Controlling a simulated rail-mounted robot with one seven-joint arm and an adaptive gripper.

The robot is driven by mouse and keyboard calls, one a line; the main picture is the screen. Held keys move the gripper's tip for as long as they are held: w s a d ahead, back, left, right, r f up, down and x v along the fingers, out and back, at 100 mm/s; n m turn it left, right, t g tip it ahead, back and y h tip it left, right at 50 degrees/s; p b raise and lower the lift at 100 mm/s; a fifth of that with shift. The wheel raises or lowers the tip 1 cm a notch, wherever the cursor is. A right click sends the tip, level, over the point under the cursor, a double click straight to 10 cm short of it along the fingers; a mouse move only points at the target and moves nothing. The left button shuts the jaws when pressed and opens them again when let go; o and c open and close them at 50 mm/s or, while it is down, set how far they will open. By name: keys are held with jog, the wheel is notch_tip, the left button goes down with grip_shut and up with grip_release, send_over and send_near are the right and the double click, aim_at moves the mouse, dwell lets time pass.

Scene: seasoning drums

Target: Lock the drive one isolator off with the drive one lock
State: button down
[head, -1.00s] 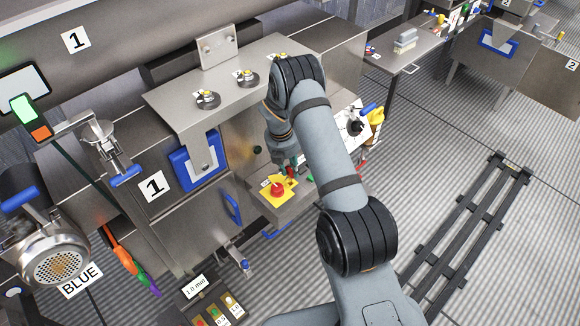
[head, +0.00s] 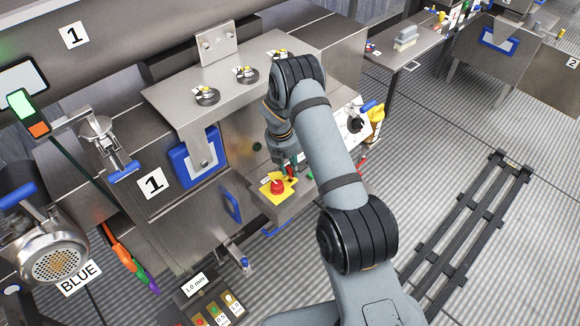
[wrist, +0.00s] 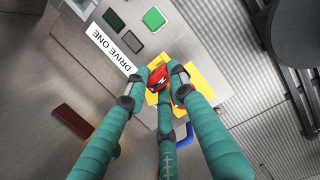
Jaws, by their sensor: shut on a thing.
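My gripper (wrist: 160,85) has three teal fingers and is shut on a small red lock (wrist: 158,76) with dark marks on its face. A yellow plate (wrist: 207,77) shows just behind the lock, beside a "DRIVE ONE" label (wrist: 112,50). A bit of red also shows between the fingers over the plate. In the head view a red knob (head: 277,187) stands on the yellow plate, and my gripper (head: 291,170) is just above and to its right. The fingers hide much of the plate, and I cannot tell whether the lock touches the isolator.
A green button (wrist: 154,18) and a dark one sit on the panel near the label. A dark red bar (wrist: 72,119) lies left of the fingers. A steel shelf (head: 180,105) with several round fittings overhangs the panel. A blue handle (head: 232,206) projects nearby.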

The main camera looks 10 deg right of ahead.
jog(key=shift+f+b, duration=0.8)
jog(key=shift+f, duration=0.4)
jog(key=c, duration=1.4)
grip_release()
jog(key=shift+r, duration=0.1)
notch_tip(320, 180, up, 12)
jog(key=s+a, duration=0.1)
jog(key=shift+a, duration=0.4)
jog(key=shift+f, duration=0.2)
jog(key=f, duration=0.4)
jog(key=d+f, duration=0.1)
jog(key=f, duration=0.3)
jog(key=w+f, duration=0.1)
jog(key=f, duration=0.2)
jog(key=shift+d+f, duration=0.4)
jog(key=shift+r+p, duration=0.45)
jog(key=shift+r, duration=0.15)
